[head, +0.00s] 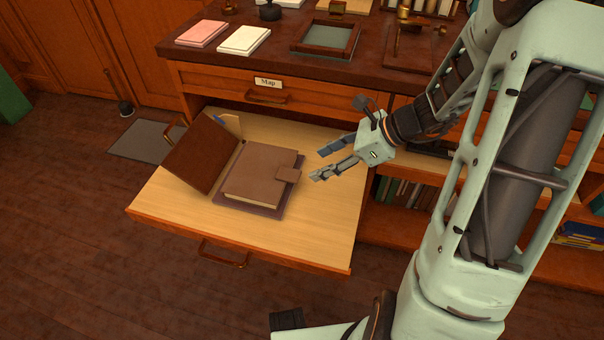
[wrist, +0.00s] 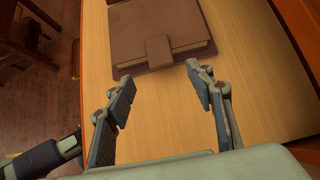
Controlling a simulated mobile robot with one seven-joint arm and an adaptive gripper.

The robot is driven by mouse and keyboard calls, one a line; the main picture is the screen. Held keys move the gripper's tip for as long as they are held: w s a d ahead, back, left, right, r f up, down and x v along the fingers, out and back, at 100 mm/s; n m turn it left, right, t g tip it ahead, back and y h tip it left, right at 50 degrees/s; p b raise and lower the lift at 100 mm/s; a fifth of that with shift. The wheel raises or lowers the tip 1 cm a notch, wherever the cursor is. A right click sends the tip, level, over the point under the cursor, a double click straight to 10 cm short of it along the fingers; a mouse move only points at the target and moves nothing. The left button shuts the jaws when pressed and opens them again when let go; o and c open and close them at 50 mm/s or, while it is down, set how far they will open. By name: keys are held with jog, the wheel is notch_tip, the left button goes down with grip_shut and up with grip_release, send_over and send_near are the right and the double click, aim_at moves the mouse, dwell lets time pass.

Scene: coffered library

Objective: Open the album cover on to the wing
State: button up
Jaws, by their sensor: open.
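A brown album (head: 258,173) with a tab on its right edge lies shut on a purplish mat or backing on the pull-out shelf. Its cover is down, and the tab (head: 288,174) lies over the edge. It also shows in the wrist view (wrist: 165,32), with the tab (wrist: 158,49) facing me. A dark brown panel (head: 200,155), perhaps the wing, stands tilted at the album's left. My gripper (head: 314,165) is open and empty, to the right of the album and apart from it. In the wrist view its fingers (wrist: 160,85) are spread over bare wood.
The pull-out shelf (head: 317,235) has bare wood in front and at right. The desk top above holds a pink pad (head: 202,33), a white pad (head: 243,41) and a framed tray (head: 326,38). A drawer (head: 230,90) labelled Map lies behind the shelf.

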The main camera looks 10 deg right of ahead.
aim_at(295, 175)
jog(key=b+x, duration=0.2)
jog(key=x, duration=0.5)
jog(key=shift+a+f, duration=0.2)
jog(key=shift+f, duration=0.1)
jog(key=shift+c, duration=0.5)
grip_shut()
